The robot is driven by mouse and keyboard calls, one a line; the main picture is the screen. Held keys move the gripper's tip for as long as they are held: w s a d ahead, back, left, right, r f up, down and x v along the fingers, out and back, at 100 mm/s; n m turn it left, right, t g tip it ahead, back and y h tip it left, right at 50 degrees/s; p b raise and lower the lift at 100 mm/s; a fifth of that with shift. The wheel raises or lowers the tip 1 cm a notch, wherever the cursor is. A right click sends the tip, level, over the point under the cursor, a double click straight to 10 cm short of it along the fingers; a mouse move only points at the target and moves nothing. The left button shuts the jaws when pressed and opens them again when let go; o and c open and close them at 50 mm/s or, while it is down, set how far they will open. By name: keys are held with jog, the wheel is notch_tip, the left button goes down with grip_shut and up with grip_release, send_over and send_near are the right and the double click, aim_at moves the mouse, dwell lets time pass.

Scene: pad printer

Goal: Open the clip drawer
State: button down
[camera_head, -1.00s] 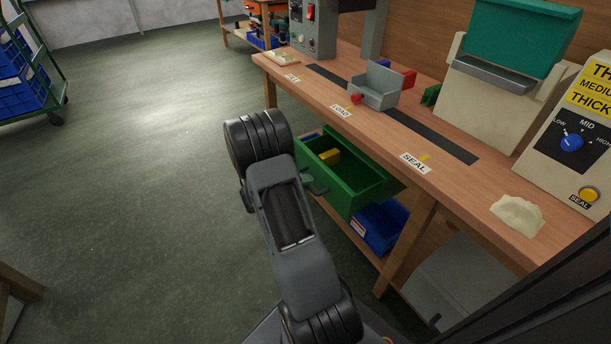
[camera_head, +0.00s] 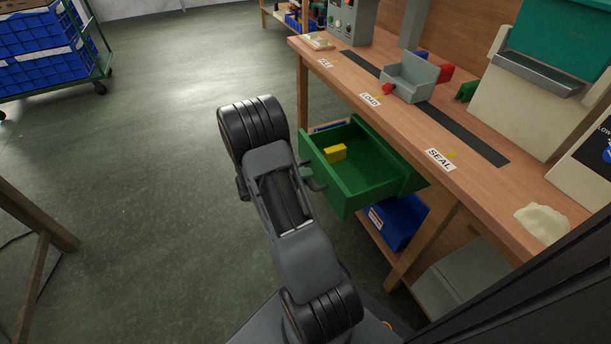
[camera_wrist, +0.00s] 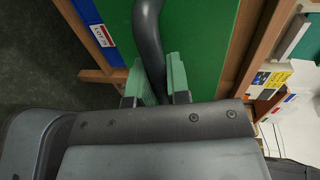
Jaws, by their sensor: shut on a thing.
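The green clip drawer (camera_head: 351,184) hangs pulled out from under the wooden bench in the head view. A yellow block (camera_head: 336,152) lies inside it. Its dark handle (camera_head: 313,178) is on the front, beside my arm. In the wrist view, my gripper (camera_wrist: 160,82) has its green fingers on either side of the dark curved handle (camera_wrist: 148,35), shut on it, in front of the green drawer front (camera_wrist: 205,45). My gripper's fingers are hidden behind my arm in the head view.
The wooden bench (camera_head: 468,178) carries a grey fixture (camera_head: 410,80) and a cream lump (camera_head: 543,222). A blue bin (camera_head: 398,222) sits on the shelf below the drawer. Open floor lies to the left, with a trolley of blue crates (camera_head: 45,45) beyond.

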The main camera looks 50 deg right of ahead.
jog(key=c, duration=1.1)
grip_release()
jog(key=p+v, duration=0.3)
jog(key=v, duration=1)
jog(key=shift+w+a+p, duration=0.15)
jog(key=shift+a+p, duration=0.2)
jog(key=shift+a, duration=0.05)
jog(key=shift+r, duration=0.1)
